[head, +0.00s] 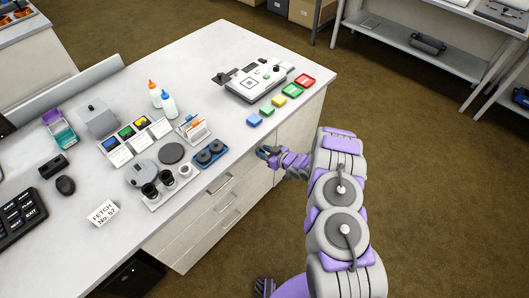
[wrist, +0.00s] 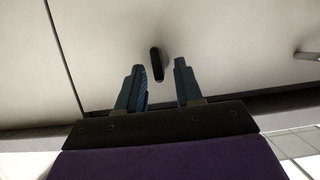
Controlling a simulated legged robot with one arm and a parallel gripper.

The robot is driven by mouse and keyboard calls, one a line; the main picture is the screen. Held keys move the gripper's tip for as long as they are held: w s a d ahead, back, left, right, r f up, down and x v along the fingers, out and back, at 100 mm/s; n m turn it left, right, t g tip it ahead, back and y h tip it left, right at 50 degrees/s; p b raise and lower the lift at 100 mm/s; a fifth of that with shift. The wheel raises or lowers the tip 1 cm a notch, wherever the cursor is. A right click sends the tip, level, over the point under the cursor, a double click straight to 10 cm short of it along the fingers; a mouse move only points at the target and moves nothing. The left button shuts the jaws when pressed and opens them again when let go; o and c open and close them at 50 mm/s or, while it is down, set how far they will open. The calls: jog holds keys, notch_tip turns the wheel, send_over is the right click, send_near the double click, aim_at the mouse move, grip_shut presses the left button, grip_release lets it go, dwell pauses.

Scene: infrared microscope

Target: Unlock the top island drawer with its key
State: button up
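The island (head: 232,52) has a stack of pale drawers. The top drawer's handle (head: 219,184) shows just under the countertop, and the drawers look shut. My gripper (head: 264,153) is beside the island's front, right of the drawer handles and just below the top's edge. In the wrist view my gripper (wrist: 160,80) is open, its two dark blue fingers apart and pointing at a pale panel. A dark upright oblong (wrist: 157,64) stands at the panel just beyond and between the fingertips. I cannot tell whether it is the key or a slot. Nothing appears gripped.
A metal handle (wrist: 308,56) sits right of the fingers in the wrist view. The countertop holds a microscope stage (head: 255,78), coloured blocks (head: 267,110), bottles (head: 168,105) and a "FETCH No. 57" card (head: 102,213). Brown floor (head: 440,150) to the right is open.

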grip_shut()
